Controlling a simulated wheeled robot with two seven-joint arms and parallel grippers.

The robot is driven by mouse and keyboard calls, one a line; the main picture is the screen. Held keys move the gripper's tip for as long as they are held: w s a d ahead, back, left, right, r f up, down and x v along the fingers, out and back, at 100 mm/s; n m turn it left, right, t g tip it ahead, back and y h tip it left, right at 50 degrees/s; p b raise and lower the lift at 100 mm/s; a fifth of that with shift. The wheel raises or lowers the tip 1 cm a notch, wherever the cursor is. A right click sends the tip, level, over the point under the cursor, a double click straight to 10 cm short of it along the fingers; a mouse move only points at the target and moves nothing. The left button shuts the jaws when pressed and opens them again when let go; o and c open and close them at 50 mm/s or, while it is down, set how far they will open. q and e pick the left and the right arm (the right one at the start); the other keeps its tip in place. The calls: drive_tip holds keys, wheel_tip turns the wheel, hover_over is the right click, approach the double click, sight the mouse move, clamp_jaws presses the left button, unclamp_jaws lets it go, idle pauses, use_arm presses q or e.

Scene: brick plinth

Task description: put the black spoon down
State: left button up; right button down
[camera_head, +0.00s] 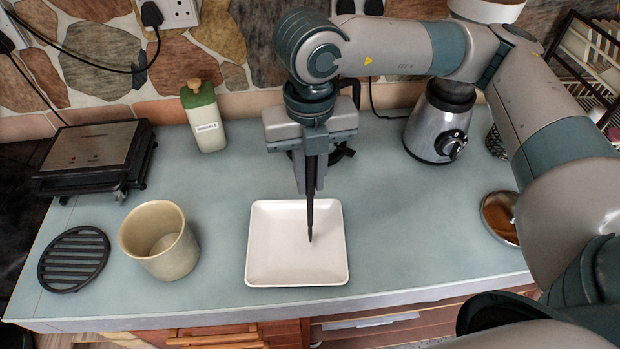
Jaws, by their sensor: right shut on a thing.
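The black spoon (310,222) is a thin dark utensil pointing down, seen nearly edge-on. My right gripper (310,183) is shut on its upper part and holds it upright. Its lower tip shows in front of the white square tray (262,262); I cannot tell whether it touches the tray. The tray is empty and lies on the grey-blue counter near its front edge. My left gripper is not in view.
A beige cup (160,247) stands left of the tray, beside a black round trivet (73,258). A grill (92,158), a green-capped bottle (204,120) and a blender base (438,122) stand behind. A metal dish (499,217) is at right. The counter between cup and tray is clear.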

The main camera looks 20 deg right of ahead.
sight(310, 201)
drive_tip(key=shift+f+p, duration=0.4)
drive_tip(key=shift+f, duration=0.65)
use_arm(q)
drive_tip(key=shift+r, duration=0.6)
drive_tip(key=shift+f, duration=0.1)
use_arm(e)
drive_tip(key=shift+f+b, duration=0.2)
drive_tip(key=shift+b, duration=0.2)
drive_tip(key=c, duration=1.7)
unclamp_jaws()
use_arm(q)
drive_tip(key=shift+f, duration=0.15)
use_arm(e)
drive_tip(key=shift+r, duration=0.15)
